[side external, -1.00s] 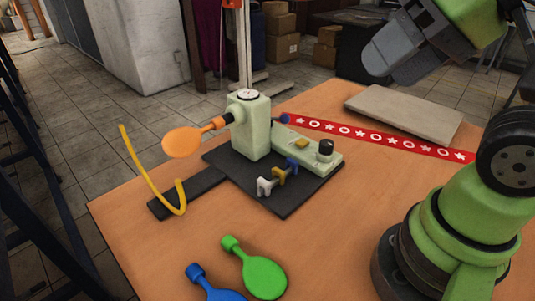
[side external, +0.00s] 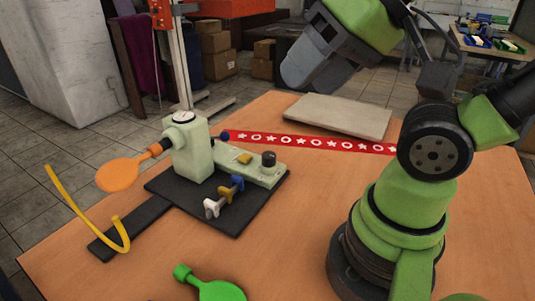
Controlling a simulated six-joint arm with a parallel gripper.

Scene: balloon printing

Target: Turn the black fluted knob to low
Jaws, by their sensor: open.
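The black fluted knob (side external: 268,159) stands upright at the right end of the low pale-green base of the machine (side external: 230,165). Its pointer and markings are too small to read. My gripper (side external: 292,80) is at the upper middle, above and beyond the table's far edge in the picture, well apart from the knob. It is empty, and its fingers are hard to make out. An orange balloon (side external: 122,176) is on the machine's nozzle at the left. A round dial (side external: 183,117) tops the pale-green column.
A yellow button (side external: 245,158) and white, yellow and blue taps (side external: 224,196) sit near the knob. A red patterned strip (side external: 315,143) and grey board (side external: 338,115) lie behind.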

